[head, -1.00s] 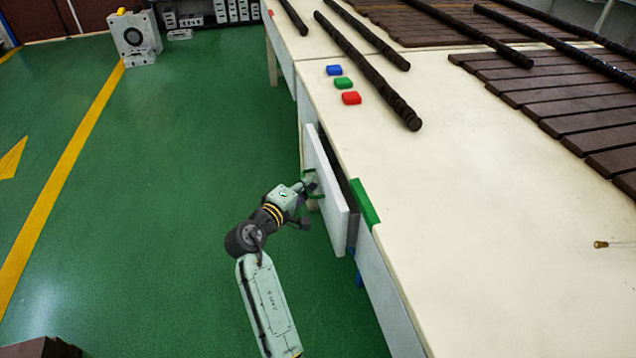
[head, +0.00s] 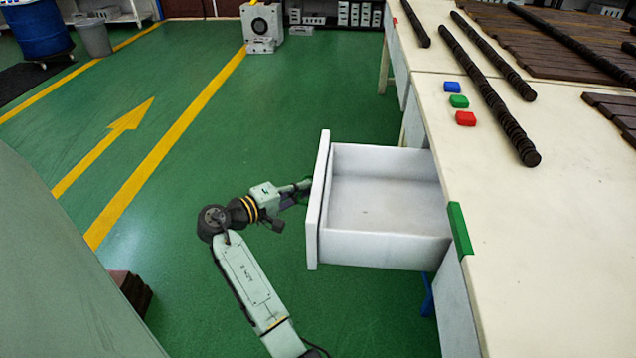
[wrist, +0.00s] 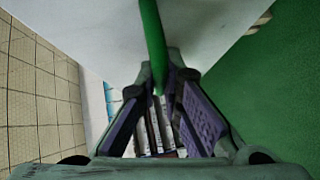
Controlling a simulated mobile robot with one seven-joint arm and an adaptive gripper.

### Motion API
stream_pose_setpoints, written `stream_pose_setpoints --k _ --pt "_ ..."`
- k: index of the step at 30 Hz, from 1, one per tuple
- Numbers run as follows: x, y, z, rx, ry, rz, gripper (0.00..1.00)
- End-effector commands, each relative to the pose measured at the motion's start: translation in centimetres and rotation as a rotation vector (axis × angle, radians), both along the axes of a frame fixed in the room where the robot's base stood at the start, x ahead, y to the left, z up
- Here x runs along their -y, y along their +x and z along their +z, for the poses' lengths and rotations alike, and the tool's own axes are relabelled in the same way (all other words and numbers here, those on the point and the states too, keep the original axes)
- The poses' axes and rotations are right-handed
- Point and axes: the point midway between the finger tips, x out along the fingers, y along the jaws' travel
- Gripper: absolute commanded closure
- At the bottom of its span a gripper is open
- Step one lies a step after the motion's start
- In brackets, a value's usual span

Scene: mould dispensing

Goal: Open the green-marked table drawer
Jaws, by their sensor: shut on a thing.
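The white table drawer (head: 385,245) is pulled well out from the table side, and its empty inside shows. A green marker (head: 460,230) sits on the table edge above the drawer opening. My gripper (head: 305,188) is at the outer face of the drawer front. In the wrist view, my gripper (wrist: 160,95) has its fingers around a green bar handle (wrist: 152,40) on the white drawer front (wrist: 90,30). In the head view the handle is mostly hidden by the fingers and the drawer front.
The white table (head: 540,240) carries blue, green and red blocks (head: 458,101), dark ridged rods (head: 490,85) and brown slats (head: 615,108). Green floor (head: 200,310) lies open left of the drawer. A grey-green surface (head: 60,280) fills the lower left.

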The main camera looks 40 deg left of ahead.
Motion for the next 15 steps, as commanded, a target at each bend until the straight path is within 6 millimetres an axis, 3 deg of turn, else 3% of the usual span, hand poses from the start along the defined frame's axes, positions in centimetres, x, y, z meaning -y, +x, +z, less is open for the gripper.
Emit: stream_pose_setpoints --k 13,14,15 --pt "-0.38 -0.22 0.09 0.001 0.002 0.001 1.0" --pt "-0.38 -0.21 0.09 0.001 0.002 0.001 0.91" --pt "-0.38 -0.21 0.09 0.001 0.002 0.001 0.88"
